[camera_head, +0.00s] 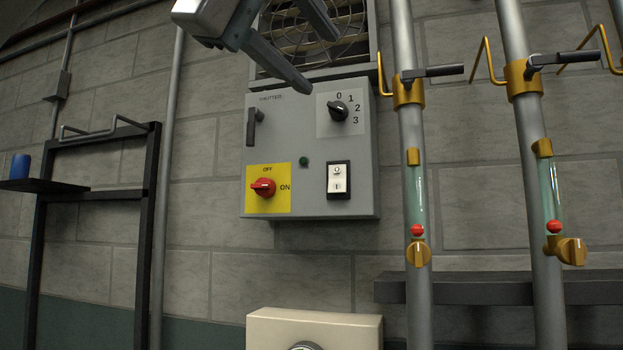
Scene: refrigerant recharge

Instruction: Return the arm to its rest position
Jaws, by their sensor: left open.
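My left gripper (323,56) comes in at the top of the head view, left of centre. Its two fingers are apart, with nothing between them. It is in front of a fan grille and the top of a grey control box (312,148). The box carries a shutter lever (254,126), a black rotary knob (338,111), a red switch (264,187) on a yellow plate, a small green lamp and a white rocker switch (338,180). My right gripper is not in view.
Two grey pipes with brass valves and black-handled levers (432,72) stand on the right. A dark shelf (460,289) runs behind them. A cream box (314,328) is at the bottom centre. A black frame (149,220) with a blue cup (20,166) is at left.

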